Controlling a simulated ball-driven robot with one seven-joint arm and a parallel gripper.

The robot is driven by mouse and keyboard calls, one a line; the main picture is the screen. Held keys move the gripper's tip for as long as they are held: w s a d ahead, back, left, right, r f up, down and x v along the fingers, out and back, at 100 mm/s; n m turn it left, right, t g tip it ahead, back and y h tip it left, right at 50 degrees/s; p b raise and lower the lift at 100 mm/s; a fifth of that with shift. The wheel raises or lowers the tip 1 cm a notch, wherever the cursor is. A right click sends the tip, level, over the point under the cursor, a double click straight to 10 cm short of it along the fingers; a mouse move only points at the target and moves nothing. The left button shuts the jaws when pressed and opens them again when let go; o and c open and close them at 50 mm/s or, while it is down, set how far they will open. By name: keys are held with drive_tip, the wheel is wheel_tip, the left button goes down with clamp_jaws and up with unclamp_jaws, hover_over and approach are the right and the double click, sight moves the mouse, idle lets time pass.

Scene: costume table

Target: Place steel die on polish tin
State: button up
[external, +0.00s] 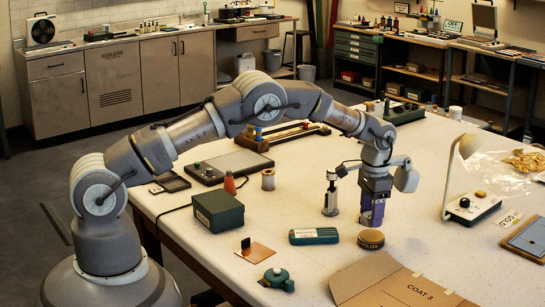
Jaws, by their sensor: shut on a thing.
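The polish tin (371,240), a round brown tin with "POLISH" on its side, sits on the white table right of centre. My gripper (374,219) points straight down just above the tin. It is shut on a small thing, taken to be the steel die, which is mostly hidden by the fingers. I cannot tell whether the die touches the tin's lid.
A metal hand press (331,198) stands close left of my gripper. A teal labelled pack (314,236) lies left of the tin. A cardboard sheet (400,284) lies in front, and a white lamp (470,207) stands to the right. A green box (218,211) sits further left.

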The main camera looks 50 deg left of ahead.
drive_tip(key=shift+w+d+f, duration=0.1)
drive_tip(key=shift+w, duration=0.35)
drive_tip(key=shift+f+b, duration=0.45)
drive_tip(key=shift+f, duration=1.15)
drive_tip(key=shift+f, duration=0.2)
drive_tip(key=o, duration=1.3)
drive_tip(key=shift+r, duration=0.1)
